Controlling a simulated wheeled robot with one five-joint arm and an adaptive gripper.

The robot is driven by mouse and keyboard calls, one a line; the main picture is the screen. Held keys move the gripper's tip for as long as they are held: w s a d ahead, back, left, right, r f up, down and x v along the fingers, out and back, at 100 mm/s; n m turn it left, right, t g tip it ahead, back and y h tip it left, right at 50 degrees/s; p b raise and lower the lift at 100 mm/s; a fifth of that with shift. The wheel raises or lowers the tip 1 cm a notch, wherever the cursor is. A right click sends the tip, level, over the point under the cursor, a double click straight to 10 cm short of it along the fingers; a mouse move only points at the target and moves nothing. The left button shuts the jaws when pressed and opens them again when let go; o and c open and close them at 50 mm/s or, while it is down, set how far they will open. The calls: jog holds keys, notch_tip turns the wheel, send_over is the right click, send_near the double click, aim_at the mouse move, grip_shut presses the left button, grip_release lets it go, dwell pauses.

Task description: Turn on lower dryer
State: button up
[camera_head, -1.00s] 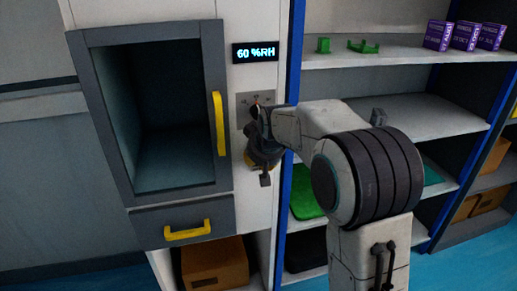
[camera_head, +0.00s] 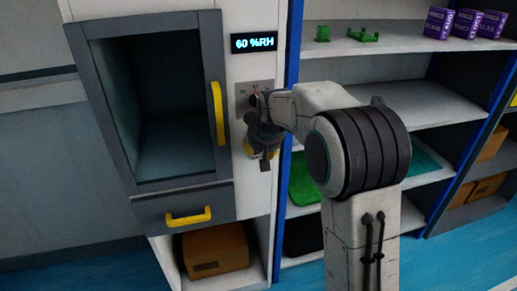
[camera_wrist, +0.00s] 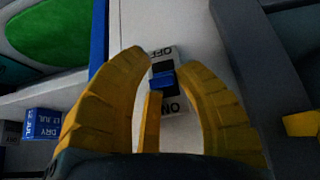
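The dryer cabinet (camera_head: 195,150) stands at left in the head view, with a dark open compartment and a lit display (camera_head: 254,42) reading 60 %RH. A control plate (camera_head: 243,90) is below the display, partly hidden by my arm. My gripper (camera_head: 262,153) is just below that plate, at the cabinet's right front edge. In the wrist view, a switch with a blue rocker (camera_wrist: 163,80) and OFF and ON labels shows between the yellow fingers of my gripper (camera_wrist: 163,62). The fingers are apart and hold nothing. I cannot tell whether they touch the switch.
A yellow door handle (camera_head: 217,113) and a drawer handle (camera_head: 188,217) stick out left of my gripper. A cardboard box (camera_head: 215,250) sits below the drawer. Shelves at right hold green parts (camera_head: 363,35) and purple boxes (camera_head: 465,23). Blue floor shows at lower right.

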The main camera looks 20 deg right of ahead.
jog(key=shift+o, duration=1.1)
jog(key=shift+r, duration=0.15)
jog(key=shift+w, duration=0.1)
jog(key=shift+r, duration=0.15)
jog(key=shift+s+r, duration=0.2)
jog(key=shift+r, duration=0.3)
jog(key=v, duration=0.6)
jog(key=shift+s, duration=0.45)
jog(key=s+r+g+p, duration=0.2)
jog(key=s+p, duration=0.8)
jog(key=s, duration=2.1)
jog(key=shift+g, duration=0.6)
